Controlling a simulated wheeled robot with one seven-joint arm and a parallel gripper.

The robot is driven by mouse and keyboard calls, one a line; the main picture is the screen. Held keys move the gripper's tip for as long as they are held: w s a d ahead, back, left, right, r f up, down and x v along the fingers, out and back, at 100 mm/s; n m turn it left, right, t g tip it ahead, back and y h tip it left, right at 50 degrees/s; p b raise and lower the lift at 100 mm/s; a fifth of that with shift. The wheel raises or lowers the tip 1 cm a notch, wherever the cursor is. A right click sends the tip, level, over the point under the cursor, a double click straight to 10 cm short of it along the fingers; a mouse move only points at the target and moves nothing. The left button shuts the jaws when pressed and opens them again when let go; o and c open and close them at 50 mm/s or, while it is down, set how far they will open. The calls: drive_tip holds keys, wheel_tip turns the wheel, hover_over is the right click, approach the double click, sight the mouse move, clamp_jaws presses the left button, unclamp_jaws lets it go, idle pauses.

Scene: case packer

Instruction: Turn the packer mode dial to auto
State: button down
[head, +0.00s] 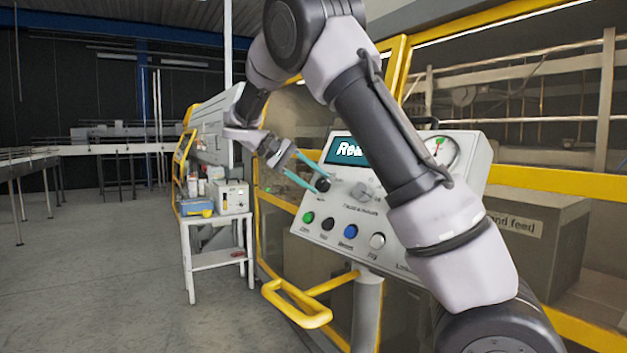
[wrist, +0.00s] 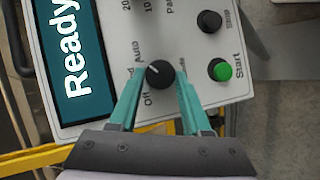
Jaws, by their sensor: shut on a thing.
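The mode dial (wrist: 160,76) is a round black knob with a white pointer line on the control panel (wrist: 110,30). In the head view my gripper (head: 321,178) reaches the panel's left side, at the dial (head: 323,185).
The display (head: 344,150) reads "Ready". Green (head: 308,217), black, blue (head: 351,231) and white buttons line the panel below the dial. A grey selector (head: 365,193) and a gauge (head: 437,150) are farther right. A yellow handle (head: 300,310) juts out below.

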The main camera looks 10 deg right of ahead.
drive_tip(key=shift+c, duration=1.8)
unclamp_jaws()
drive_tip(key=v, duration=1)
drive_tip(key=shift+a+r, duration=0.15)
drive_tip(key=shift+a, duration=0.2)
